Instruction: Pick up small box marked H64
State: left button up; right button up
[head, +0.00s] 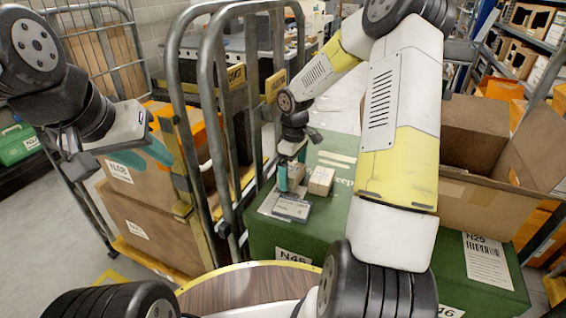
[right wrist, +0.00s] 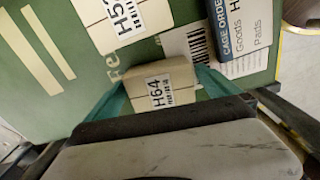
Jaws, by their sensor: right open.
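The small box marked H64 (right wrist: 160,88) is cream-coloured and lies on the green crate top in the right wrist view. My right gripper (right wrist: 162,92) is open, with one teal finger on each side of this box. I cannot tell whether the fingers touch it. In the head view my right gripper (head: 290,176) points down over the green crate (head: 335,215), and its fingers and wrist partly hide the box. My left gripper (head: 146,156) is at the left in front of cartons, its teal fingers seen at an angle.
A second small cream box (head: 321,180) sits close to the right of my right gripper. A roll cage rail (head: 215,140) stands close on the left. An open carton (head: 480,190) is at the right.

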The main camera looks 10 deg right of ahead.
jog(key=shift+c, duration=0.4)
jog(key=c, duration=1.4)
